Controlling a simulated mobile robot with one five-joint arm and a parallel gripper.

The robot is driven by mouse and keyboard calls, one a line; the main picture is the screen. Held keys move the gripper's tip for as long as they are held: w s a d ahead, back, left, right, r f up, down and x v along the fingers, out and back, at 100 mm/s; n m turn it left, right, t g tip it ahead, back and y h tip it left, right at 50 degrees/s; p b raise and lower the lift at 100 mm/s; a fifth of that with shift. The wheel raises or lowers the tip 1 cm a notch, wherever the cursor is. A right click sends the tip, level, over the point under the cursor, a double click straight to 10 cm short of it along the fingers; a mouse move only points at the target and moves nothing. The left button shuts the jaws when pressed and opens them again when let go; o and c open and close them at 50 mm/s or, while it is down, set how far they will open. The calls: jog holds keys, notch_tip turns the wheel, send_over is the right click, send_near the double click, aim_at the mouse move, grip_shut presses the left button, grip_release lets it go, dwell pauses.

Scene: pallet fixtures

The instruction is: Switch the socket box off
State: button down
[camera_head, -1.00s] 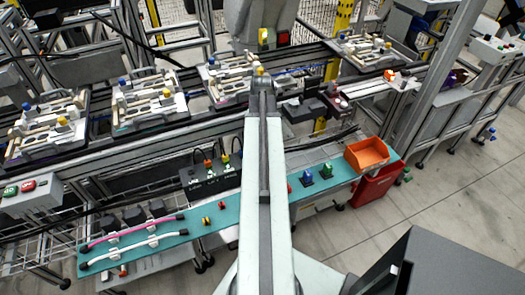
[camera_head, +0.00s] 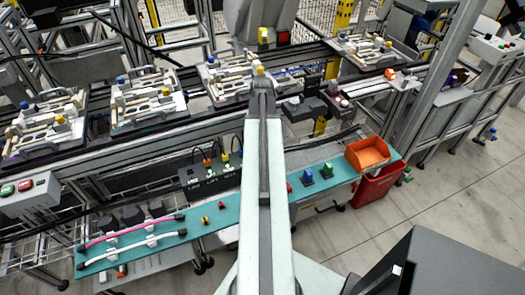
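The socket box looks to be the dark, low box (camera_head: 207,178) on the shelf below the conveyor, left of my arm. Small coloured plugs with black cables stand along its top, and pale lettering runs along its front. My arm stretches up the middle of the view and passes by the right end of the box, perhaps hiding part of it. A switch, and whether it is on or off, cannot be made out. My gripper does not show; only the arm's pale links are in view.
A teal shelf (camera_head: 140,240) runs in front, bearing pink and white tubes and small coloured parts. An orange bin (camera_head: 367,154) sits at its right end, above a red bin (camera_head: 378,187). Pallet fixtures (camera_head: 148,98) line the conveyor behind. Open floor lies at right.

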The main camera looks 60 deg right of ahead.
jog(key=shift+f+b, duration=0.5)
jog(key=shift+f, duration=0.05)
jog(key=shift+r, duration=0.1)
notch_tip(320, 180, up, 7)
jog(key=p, duration=0.7)
dwell(0.4)
